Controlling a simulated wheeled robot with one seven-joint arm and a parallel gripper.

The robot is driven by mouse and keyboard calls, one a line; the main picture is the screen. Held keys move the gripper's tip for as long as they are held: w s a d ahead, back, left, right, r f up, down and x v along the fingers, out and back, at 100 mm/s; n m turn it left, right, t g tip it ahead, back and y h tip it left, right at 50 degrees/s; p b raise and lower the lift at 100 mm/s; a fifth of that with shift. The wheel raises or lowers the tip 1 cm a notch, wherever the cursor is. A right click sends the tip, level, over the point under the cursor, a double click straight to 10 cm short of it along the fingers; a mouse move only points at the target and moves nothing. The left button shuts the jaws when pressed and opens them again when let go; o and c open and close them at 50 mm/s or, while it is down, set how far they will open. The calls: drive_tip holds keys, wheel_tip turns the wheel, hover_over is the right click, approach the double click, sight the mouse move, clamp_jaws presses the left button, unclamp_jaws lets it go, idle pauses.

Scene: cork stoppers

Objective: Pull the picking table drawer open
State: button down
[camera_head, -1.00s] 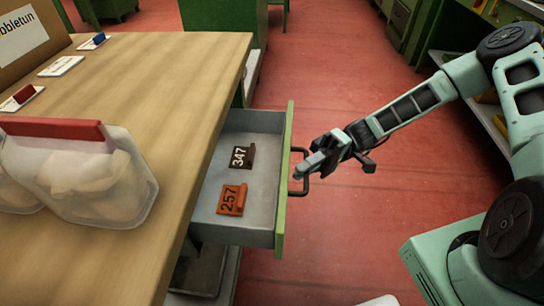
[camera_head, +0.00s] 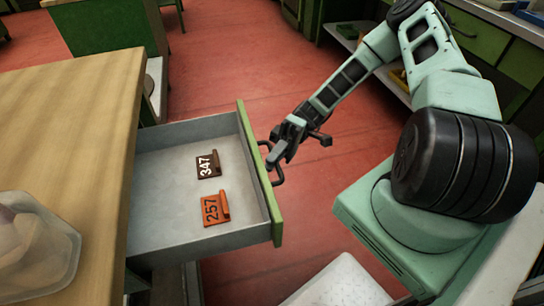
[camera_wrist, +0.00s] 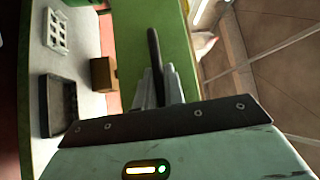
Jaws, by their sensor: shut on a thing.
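The picking table (camera_head: 75,95) has a wooden top and stands at the left in the head view. Its drawer (camera_head: 180,235) is pulled well out, with a grey inside and a green front (camera_head: 262,180). My gripper (camera_head: 276,158) is at the dark bar handle (camera_head: 278,178) on the drawer front, shut on it. In the wrist view the handle (camera_wrist: 153,50) runs between my two grey fingers (camera_wrist: 158,88), against the green front (camera_wrist: 130,30).
A clear bag or tub (camera_head: 40,250) stands on the table top near its edge. Green cabinets (camera_head: 475,40) with shelves line the back right. The red floor (camera_head: 235,75) beyond the drawer is open.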

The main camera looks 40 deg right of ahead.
drive_tip(key=c, duration=1.5)
unclamp_jaws()
drive_tip(key=shift+w, duration=0.1)
drive_tip(key=b+v, duration=0.1)
drive_tip(key=v, duration=1.6)
drive_tip(key=shift+d, duration=0.25)
